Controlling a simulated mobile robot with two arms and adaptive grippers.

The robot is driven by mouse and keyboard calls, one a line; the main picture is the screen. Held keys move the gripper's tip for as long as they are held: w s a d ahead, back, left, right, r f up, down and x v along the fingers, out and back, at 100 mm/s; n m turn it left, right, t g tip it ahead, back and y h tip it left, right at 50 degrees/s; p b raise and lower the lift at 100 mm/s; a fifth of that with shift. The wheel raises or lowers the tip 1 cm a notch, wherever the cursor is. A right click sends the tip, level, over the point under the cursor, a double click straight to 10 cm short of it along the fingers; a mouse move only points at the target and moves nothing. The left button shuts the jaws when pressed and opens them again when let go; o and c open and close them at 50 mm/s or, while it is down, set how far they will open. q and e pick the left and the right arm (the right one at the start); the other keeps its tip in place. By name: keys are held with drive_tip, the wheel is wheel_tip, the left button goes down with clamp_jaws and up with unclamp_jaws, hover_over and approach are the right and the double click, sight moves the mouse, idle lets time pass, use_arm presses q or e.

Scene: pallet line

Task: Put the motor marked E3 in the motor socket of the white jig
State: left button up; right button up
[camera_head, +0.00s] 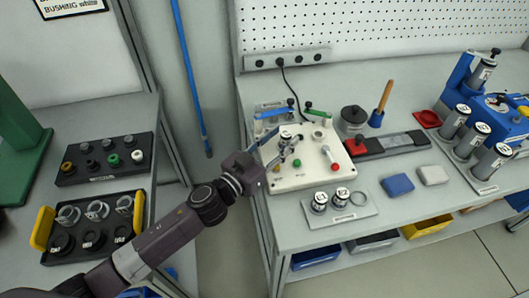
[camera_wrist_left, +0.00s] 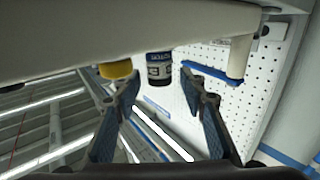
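The white jig (camera_head: 305,178) sits at the left end of the right-hand bench. My left gripper (camera_head: 284,147) reaches over its left part. In the left wrist view my left gripper (camera_wrist_left: 160,98) is open, its two blue-padded fingers wide apart. A dark motor with a white label band (camera_wrist_left: 160,68) shows upside down between and beyond the fingertips, at the jig. Its mark is too small to read surely. In the head view the fingers partly hide that spot. My right gripper is not in view.
Two labelled cylinders stand on a small plate (camera_head: 365,211) before the jig. Several more stand in a holder (camera_head: 478,183) at right. A yellow knob (camera_wrist_left: 115,70) is close to the left finger. A dark pot (camera_head: 353,120) stands behind. A black tray (camera_head: 107,171) lies on the left bench.

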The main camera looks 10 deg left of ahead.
use_arm(q)
drive_tip(key=b+v, duration=0.1)
drive_tip(key=v, duration=0.9)
drive_tip(key=shift+b, duration=0.3)
drive_tip(key=shift+r, duration=0.15)
idle(0.5)
